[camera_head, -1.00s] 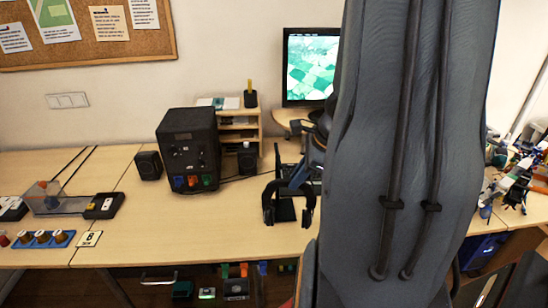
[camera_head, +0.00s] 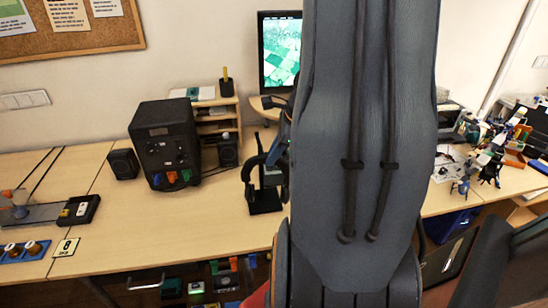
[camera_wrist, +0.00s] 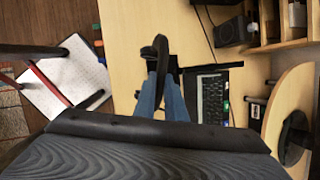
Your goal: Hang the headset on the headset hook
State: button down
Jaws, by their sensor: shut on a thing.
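A black headset (camera_head: 249,176) hangs in the air from my gripper in the head view, with its far part hidden by my arm. The black headset hook stand (camera_head: 265,200) is on the desk just behind and right of it; the headset overlaps its post, and I cannot tell if they touch. My gripper (camera_wrist: 163,78) shows as blue fingers in the wrist view, shut on the headset's dark band (camera_wrist: 160,46). A thin black bar (camera_wrist: 222,66) right of the fingers may be part of the stand. My arm hides most of the gripper in the head view.
A large black box (camera_head: 165,145) and small speakers (camera_head: 123,163) stand left of the hook. A monitor (camera_head: 281,50) stands behind. The desk (camera_head: 150,215) front left of the stand is clear.

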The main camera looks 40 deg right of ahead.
jog(key=shift+w+d+f, duration=0.1)
jog(key=shift+w+d, duration=0.4)
jog(key=shift+w, duration=0.35)
jog(key=shift+w+d+f, duration=0.1)
jog(key=shift+w+d, duration=0.45)
jog(key=shift+w, duration=0.3)
jog(key=shift+w+d+f, duration=0.1)
jog(key=shift+w+d, duration=0.4)
jog(key=shift+w, duration=0.35)
jog(key=shift+w+d+f, duration=0.4)
jog(key=shift+w+f, duration=0.2)
jog(key=shift+w, duration=0.05)
